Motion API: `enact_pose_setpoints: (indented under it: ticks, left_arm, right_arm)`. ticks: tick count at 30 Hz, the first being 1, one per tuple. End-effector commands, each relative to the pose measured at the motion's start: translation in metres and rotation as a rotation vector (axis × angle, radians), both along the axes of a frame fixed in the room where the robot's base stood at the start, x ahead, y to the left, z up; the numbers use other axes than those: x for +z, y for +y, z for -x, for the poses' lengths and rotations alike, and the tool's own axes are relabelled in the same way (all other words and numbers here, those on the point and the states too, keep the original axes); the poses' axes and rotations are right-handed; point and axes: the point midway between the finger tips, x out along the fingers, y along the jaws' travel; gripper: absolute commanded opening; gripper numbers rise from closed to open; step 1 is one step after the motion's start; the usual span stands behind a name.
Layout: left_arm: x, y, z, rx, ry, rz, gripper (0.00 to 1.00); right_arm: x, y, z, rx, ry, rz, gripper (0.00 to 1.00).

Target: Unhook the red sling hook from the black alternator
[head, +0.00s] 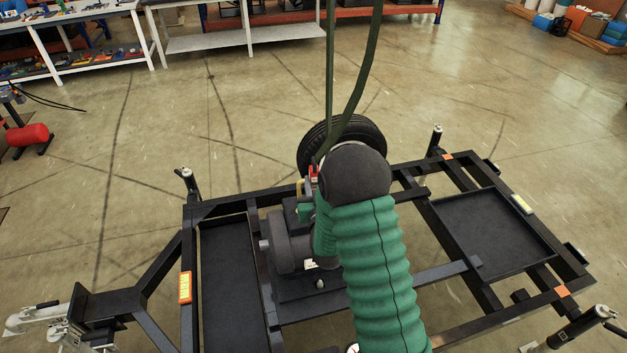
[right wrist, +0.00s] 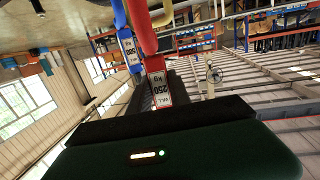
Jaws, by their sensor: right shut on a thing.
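The red sling hook (head: 313,171) shows as a small patch of red beside the dark end of my right arm in the head view. In the right wrist view the red hook (right wrist: 157,75) is large, with a 250 label, and its lower end runs down behind the dark gripper body. My right gripper (head: 309,184) is shut on it; its fingertips are mostly hidden. The dark alternator (head: 285,243) sits below on the trailer frame, partly covered by my green-sleeved arm. Whether the hook still touches it is hidden. My left gripper is out of view.
Green sling straps (head: 331,95) hang from above to the hook area. A blue hook (right wrist: 128,50) hangs beside the red one. A tyre (head: 342,140) stands behind. The black trailer frame (head: 225,206) with posts surrounds the alternator. Open floor lies beyond, with benches at the back.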

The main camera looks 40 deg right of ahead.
Motion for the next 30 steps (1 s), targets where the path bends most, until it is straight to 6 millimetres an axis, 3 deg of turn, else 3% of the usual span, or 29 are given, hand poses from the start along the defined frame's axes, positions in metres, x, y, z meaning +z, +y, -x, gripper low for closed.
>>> enact_pose_setpoints:
  ticks: [18, 30]
  left_arm:
    - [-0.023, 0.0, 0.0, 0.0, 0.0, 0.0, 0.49]
    - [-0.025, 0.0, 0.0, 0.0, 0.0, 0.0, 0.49]
  right_arm:
    - [-0.019, 0.014, 0.018, 0.001, -0.005, 0.003, 0.0]
    - [-0.021, 0.017, 0.021, 0.0, -0.005, 0.003, 0.0]
